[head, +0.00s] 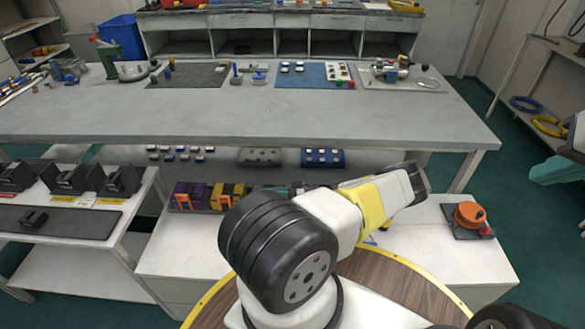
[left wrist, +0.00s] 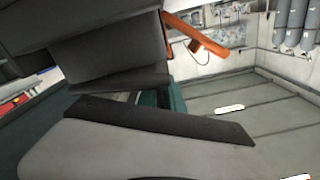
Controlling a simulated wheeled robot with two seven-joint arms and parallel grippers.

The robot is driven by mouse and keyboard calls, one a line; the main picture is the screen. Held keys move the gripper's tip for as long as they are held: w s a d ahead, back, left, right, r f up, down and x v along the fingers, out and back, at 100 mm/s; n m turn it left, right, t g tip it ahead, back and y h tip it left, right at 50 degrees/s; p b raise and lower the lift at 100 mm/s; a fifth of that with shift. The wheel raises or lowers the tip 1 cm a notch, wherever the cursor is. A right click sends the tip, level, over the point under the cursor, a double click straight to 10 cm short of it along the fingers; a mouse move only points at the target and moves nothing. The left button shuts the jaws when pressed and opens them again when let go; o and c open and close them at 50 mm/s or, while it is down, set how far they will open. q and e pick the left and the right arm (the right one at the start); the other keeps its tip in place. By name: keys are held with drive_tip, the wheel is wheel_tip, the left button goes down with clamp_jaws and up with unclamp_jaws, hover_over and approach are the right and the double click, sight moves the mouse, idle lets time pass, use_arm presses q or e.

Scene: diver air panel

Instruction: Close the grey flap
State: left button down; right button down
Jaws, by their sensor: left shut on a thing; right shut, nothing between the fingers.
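I cannot make out the grey flap for certain in either view. In the left wrist view, a dark grey block fills the upper left, and a light grey body with a black strip lies below it. They look like parts of my left gripper (left wrist: 160,97), very close to the camera. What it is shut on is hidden. An orange bar (left wrist: 195,35) sticks out beyond the dark block; I cannot tell if it is touched.
A long grey table (head: 230,122) with mats and small parts stands ahead. A low white bench (head: 420,238) carries an orange reel (head: 469,215) at right. A side shelf (head: 135,205) with black devices stands at left. Green floor shows at right.

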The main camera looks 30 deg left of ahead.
use_arm(q)
drive_tip(key=shift+s+f, duration=0.15)
drive_tip(key=shift+f, duration=0.05)
idle(0.3)
drive_tip(key=c, duration=1.5)
unclamp_jaws()
drive_tip(key=shift+d+r, duration=0.1)
drive_tip(key=v, duration=0.7)
drive_tip(key=shift+w+d, duration=0.25)
drive_tip(key=shift+d, duration=0.05)
drive_tip(key=shift+r, duration=0.1)
